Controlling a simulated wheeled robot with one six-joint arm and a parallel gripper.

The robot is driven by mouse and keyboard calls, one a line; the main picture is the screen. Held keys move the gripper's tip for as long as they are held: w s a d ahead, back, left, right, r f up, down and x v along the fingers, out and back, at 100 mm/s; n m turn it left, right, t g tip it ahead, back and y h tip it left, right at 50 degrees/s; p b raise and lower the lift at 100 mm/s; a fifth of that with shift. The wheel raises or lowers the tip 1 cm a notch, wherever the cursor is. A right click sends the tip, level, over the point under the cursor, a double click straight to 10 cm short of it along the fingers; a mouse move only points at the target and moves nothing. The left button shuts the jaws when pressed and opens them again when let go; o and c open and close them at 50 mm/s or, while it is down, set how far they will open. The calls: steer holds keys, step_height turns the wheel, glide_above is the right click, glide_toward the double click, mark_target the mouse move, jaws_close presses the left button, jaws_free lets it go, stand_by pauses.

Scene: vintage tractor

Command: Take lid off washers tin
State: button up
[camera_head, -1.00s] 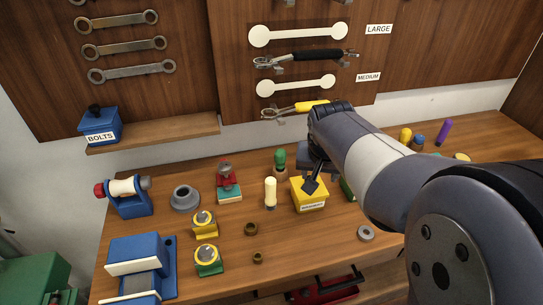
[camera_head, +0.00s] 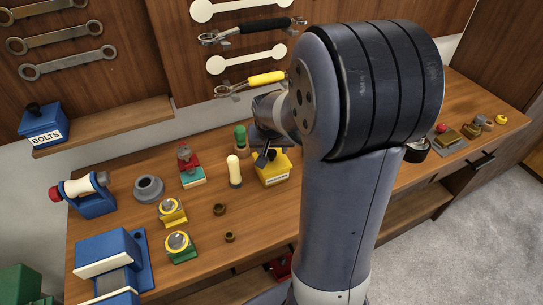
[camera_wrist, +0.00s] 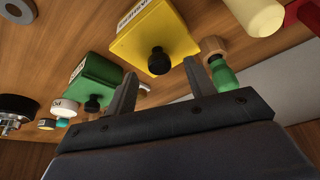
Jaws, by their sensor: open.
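The washers tin (camera_head: 272,175) is a yellow box with a white label on its front, standing on the wooden bench. My gripper (camera_wrist: 160,70) is open, with one finger on either side of the knob in the picture and nothing held. Whether the fingers reach level with the knob I cannot tell. In the head view my gripper (camera_head: 264,157) is at the tin's top and partly hides the lid.
A green tin (camera_wrist: 98,78) with a black knob stands close beside the yellow one. A blue bolts tin (camera_head: 42,124) sits on the shelf.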

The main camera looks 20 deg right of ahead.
steer(key=shift+x, duration=1.1)
steer(key=c, duration=1.1)
